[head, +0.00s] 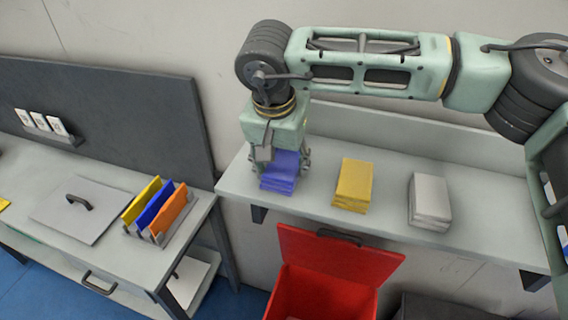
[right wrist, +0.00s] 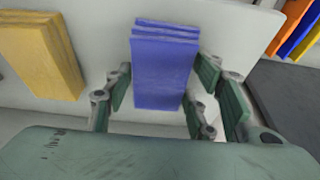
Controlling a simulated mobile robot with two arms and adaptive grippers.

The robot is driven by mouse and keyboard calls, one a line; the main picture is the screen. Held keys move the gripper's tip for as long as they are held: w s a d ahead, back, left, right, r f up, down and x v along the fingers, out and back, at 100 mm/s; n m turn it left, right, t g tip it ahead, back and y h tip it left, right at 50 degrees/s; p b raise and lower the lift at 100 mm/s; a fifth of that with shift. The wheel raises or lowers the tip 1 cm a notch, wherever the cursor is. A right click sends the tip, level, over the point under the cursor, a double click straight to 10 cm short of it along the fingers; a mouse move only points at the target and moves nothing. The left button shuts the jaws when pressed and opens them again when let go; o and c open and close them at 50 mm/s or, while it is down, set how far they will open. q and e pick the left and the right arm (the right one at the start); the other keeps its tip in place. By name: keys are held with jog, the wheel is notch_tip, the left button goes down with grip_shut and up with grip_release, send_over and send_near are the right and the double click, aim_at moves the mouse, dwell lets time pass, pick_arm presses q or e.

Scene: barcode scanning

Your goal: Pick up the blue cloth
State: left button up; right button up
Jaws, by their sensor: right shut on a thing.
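The blue cloth (head: 281,172) is a folded stack on the left part of the wall shelf in the head view. My right gripper (head: 280,166) comes down over it from above, with a finger on either side. In the right wrist view the blue cloth (right wrist: 163,68) stands out between the fingers of the right gripper (right wrist: 165,95), which is shut on it. Whether the cloth is clear of the shelf I cannot tell. My left gripper is not in view.
A yellow cloth stack (head: 353,185) and a white one (head: 429,202) lie to the right on the shelf (head: 319,190). Below is an open red bin (head: 322,293). At left, a table (head: 110,247) holds a rack with yellow, blue and orange items (head: 158,209).

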aim_at(289, 159)
jog(key=shift+r, duration=0.15)
jog(key=shift+r, duration=0.25)
jog(key=r+b, duration=0.2)
jog(key=r, duration=0.1)
jog(key=shift+d+r, duration=0.2)
jog(key=shift+d, duration=0.15)
jog(key=s+d+r+b, duration=0.3)
jog(key=d+r, duration=0.4)
jog(key=d, duration=0.3)
jog(key=shift+d, duration=0.35)
jog(key=shift+f, duration=0.1)
